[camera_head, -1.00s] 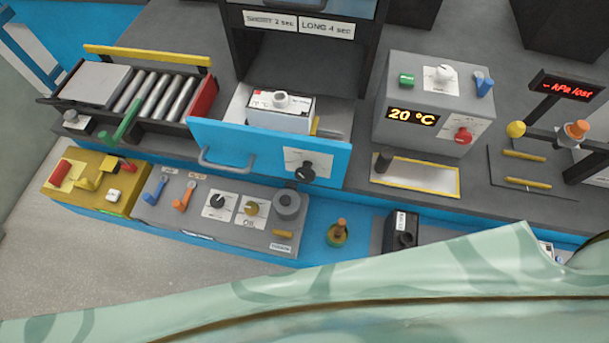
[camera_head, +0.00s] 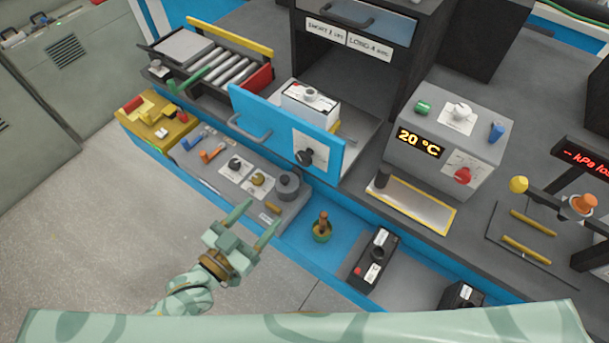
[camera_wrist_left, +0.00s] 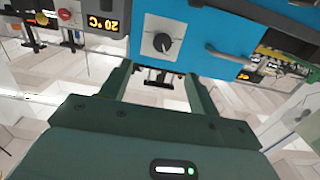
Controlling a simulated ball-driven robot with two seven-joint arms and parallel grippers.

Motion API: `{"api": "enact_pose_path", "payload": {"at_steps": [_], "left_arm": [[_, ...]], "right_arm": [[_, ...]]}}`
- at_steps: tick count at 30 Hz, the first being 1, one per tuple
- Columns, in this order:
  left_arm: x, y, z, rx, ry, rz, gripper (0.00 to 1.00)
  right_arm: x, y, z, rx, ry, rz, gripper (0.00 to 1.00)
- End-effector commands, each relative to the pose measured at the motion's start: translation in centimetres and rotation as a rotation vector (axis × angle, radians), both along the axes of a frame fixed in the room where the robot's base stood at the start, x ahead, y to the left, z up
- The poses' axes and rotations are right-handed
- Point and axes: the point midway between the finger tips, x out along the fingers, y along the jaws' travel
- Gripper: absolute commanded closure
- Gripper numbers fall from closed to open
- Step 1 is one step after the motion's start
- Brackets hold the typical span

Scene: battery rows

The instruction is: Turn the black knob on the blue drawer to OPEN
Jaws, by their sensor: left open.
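The blue drawer (camera_head: 270,120) stands pulled out, with a white and black device inside it. The black knob (camera_head: 305,157) sits on a pale plate at the right of the drawer's front; the plate's print is too small to read. In the left wrist view the knob (camera_wrist_left: 162,42) and the blue drawer front (camera_wrist_left: 205,35) show beyond the fingers. My left gripper (camera_head: 258,222) is open and empty, in front of the lower panel, apart from the knob. It also shows in the left wrist view (camera_wrist_left: 160,88). My right gripper is not in view.
Below the drawer, a grey panel (camera_head: 215,178) carries levers and small knobs, with a grey cylinder (camera_head: 288,186) at its right end. A green and orange piece (camera_head: 322,228) stands on the blue ledge. A grey box reading 20 °C (camera_head: 440,135) stands right of the drawer.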

Motion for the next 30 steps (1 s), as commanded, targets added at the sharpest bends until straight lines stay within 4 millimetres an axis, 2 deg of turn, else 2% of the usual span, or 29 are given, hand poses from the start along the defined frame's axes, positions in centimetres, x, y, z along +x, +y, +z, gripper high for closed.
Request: {"api": "enact_pose_path", "payload": {"at_steps": [5,10,15,21,25,30], "left_arm": [[1.3,-0.7,0.5,-0.022,-0.023,0.007,0.39],[4.3,-2.9,0.5,-0.019,-0.023,0.008,0.39],[7.9,-5.5,0.3,-0.018,-0.021,0.007,0.39],[11.3,-8.0,0.3,-0.017,-0.018,0.007,0.39],[12.6,-9.0,0.3,-0.017,-0.018,0.007,0.39],[13.3,-9.4,0.4,-0.015,-0.017,0.007,0.39]], "right_arm": [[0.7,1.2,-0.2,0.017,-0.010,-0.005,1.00],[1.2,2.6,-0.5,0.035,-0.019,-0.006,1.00],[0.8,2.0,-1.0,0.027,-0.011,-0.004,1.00],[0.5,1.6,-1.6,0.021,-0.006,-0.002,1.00],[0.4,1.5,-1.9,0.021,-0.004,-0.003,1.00],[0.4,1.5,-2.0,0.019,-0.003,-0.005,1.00]]}}
